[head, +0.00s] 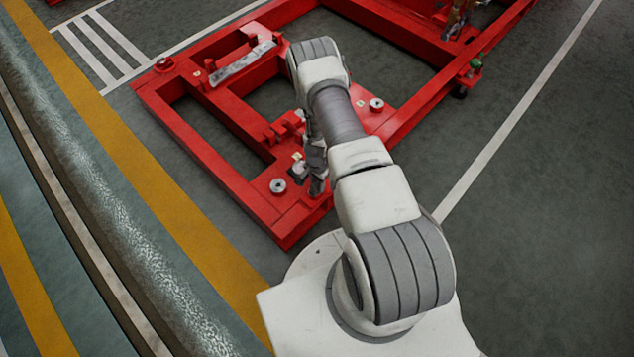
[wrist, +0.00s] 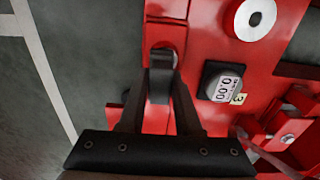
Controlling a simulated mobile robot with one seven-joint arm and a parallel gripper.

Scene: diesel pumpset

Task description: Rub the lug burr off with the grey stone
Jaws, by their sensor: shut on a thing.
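My gripper (wrist: 161,76) is shut on a small dark grey block, the grey stone (wrist: 160,88), in the wrist view. The stone's far end is at a red lug (wrist: 166,35) with a rounded notch or hole. I cannot tell whether stone and lug touch. No burr can be made out. In the head view my gripper (head: 314,178) hangs low over the near end of the red frame (head: 225,178), and the stone cannot be picked out there.
Red brackets (wrist: 285,135) stand at lower right.

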